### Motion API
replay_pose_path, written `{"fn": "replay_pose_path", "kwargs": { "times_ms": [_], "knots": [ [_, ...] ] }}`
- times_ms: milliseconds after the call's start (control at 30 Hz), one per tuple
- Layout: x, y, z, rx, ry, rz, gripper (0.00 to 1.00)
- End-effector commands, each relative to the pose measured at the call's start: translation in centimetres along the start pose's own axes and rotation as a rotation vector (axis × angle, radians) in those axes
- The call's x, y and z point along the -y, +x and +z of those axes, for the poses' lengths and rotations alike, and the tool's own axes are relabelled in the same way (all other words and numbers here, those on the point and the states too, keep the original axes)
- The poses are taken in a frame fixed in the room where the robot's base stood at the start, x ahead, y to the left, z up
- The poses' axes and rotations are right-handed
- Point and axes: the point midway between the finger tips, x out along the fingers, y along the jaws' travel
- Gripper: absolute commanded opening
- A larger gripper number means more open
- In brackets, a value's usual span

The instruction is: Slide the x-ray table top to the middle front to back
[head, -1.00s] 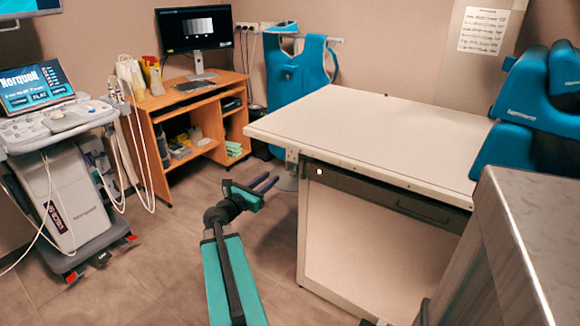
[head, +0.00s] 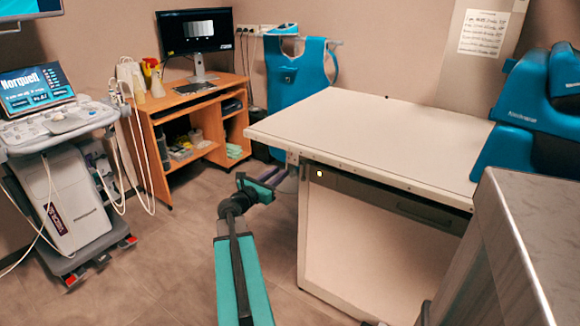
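The x-ray table top (head: 370,135) is a flat white slab on a pale cabinet base (head: 375,245). Its left end sticks out past the base, and a dark strip with a handle runs under its front edge. My gripper (head: 276,178) is at the table's front left corner, just below the level of the top. Its two dark fingers look spread apart with nothing visible between them. I cannot tell whether a finger touches the small bracket (head: 292,158) at the corner.
A blue x-ray unit (head: 545,110) stands at the table's right end. A grey counter (head: 505,250) blocks the near right. An ultrasound cart (head: 65,180) and a wooden desk (head: 195,125) stand on the left. Floor (head: 160,255) is free between the cart and the table.

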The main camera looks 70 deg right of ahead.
Motion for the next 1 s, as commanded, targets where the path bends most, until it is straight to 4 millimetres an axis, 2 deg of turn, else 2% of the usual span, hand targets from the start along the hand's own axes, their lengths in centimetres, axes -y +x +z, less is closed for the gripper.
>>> {"fn": "replay_pose_path", "kwargs": {
  "times_ms": [300, 600, 1000],
  "knots": [
    [-0.1, 4.2, -0.1, 0.000, 0.000, -0.001, 0.25],
    [0.0, 7.2, -0.1, 0.000, 0.000, -0.001, 0.25],
    [0.0, 8.1, 0.0, 0.000, 0.000, 0.001, 0.25]
  ]
}}
